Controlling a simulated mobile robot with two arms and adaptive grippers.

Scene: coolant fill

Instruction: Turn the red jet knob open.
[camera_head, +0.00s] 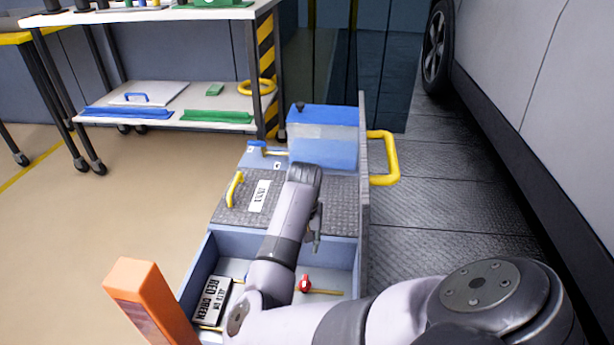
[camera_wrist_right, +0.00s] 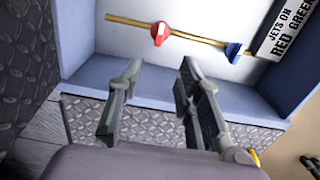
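The red jet knob (camera_head: 305,284) sits on a thin brass pipe inside the open front bay of the blue cart, just right of my right forearm. In the right wrist view the red knob (camera_wrist_right: 160,33) is beyond the fingertips, near the top. My right gripper (camera_head: 316,232) hangs above the bay's back edge. In the right wrist view my right gripper (camera_wrist_right: 158,88) is open and empty, its two fingers apart and not touching the knob. My left gripper is out of view.
A blue knob (camera_wrist_right: 234,50) shares the pipe, near a label (camera_head: 212,301) reading "JETS ON RED GREEN". The bay's walls surround the knobs. A tread-plate deck (camera_head: 290,207), a blue tank (camera_head: 325,135) and a yellow handle (camera_head: 390,158) are farther back. An orange post (camera_head: 148,300) stands at left.

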